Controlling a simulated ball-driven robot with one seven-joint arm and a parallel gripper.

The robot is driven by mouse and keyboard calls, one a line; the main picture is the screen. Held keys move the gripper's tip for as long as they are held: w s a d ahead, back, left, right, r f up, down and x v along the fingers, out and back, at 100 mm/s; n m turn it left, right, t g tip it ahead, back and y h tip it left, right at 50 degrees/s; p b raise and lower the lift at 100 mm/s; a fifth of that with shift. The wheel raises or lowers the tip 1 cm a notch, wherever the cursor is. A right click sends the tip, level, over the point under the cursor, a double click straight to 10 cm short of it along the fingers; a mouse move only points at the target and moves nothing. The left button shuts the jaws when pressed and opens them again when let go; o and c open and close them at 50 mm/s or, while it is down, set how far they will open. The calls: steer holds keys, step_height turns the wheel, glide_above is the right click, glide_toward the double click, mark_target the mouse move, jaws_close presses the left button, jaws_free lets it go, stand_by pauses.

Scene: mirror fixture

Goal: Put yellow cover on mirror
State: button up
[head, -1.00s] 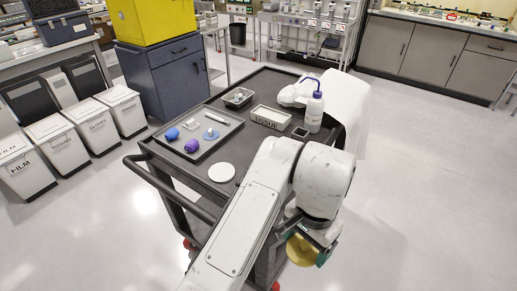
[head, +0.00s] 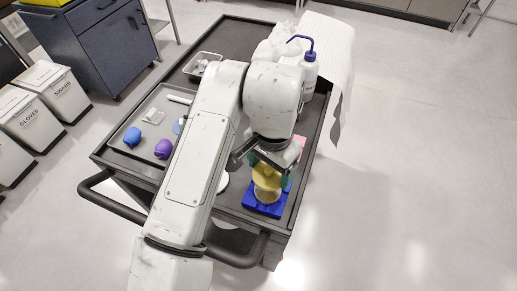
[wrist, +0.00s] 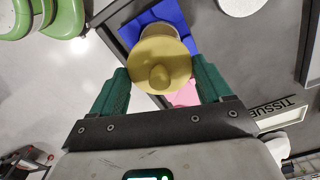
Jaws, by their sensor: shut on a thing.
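The yellow cover (wrist: 160,66) is a round disc with a knob, held between the green fingers of my gripper (wrist: 162,80) in the wrist view. In the head view my gripper (head: 271,173) holds the cover (head: 266,184) over the blue base (head: 262,207) at the cart's near right corner. The blue base also shows behind the cover in the wrist view (wrist: 182,14). A pale round part (wrist: 157,31), perhaps the mirror or its mount, shows between cover and base. The cover hides most of it; I cannot tell whether they touch.
The dark cart (head: 240,30) carries a tray (head: 126,150) with blue and purple items, a wash bottle (head: 309,78) and a white cloth (head: 335,45). A pink item (wrist: 186,95) lies near the base. In the wrist view a tissue box (wrist: 282,108) is to the right. Floor right of the cart is clear.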

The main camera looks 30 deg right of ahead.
steer(key=shift+f+b, duration=1.8)
steer(key=shift+f, duration=0.25)
steer(key=shift+f+b, duration=0.7)
steer(key=shift+f, duration=0.45)
steer(key=shift+f, duration=0.1)
stand_by(0.4)
steer(key=o, duration=0.9)
steer(key=shift+o, duration=0.2)
steer(key=shift+r+p, duration=3.15)
steer(key=shift+r, duration=0.35)
steer(key=shift+c, duration=0.2)
